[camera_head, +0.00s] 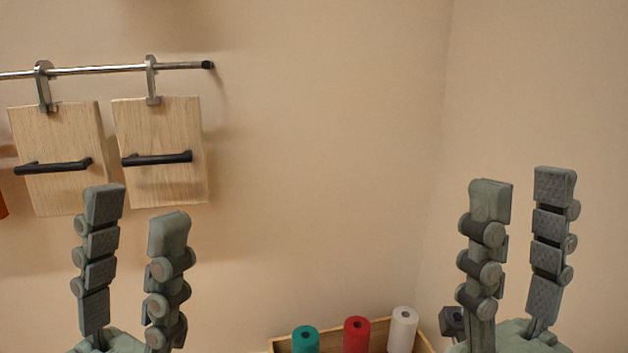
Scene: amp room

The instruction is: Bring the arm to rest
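My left gripper (137,212) stands at the lower left with its fingers pointing up. Its two fingers are apart with nothing between them. My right gripper (522,186) stands at the lower right, also with its fingers up. Its fingers are apart and empty, with bare wall showing between them. Both grippers are apart from each other, with a wide gap of wall between. The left gripper's fingers overlap the lower edge of the hanging boards' area in the picture. The arms below the grippers are out of the frame.
A metal rail (110,70) on the wall carries two wooden boards (165,120) (60,125) with black handles (157,158) (55,167). A wooden box (377,338) below holds a teal roll (305,342), a red roll (357,337) and a white roll (402,332). The wall between the grippers is bare.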

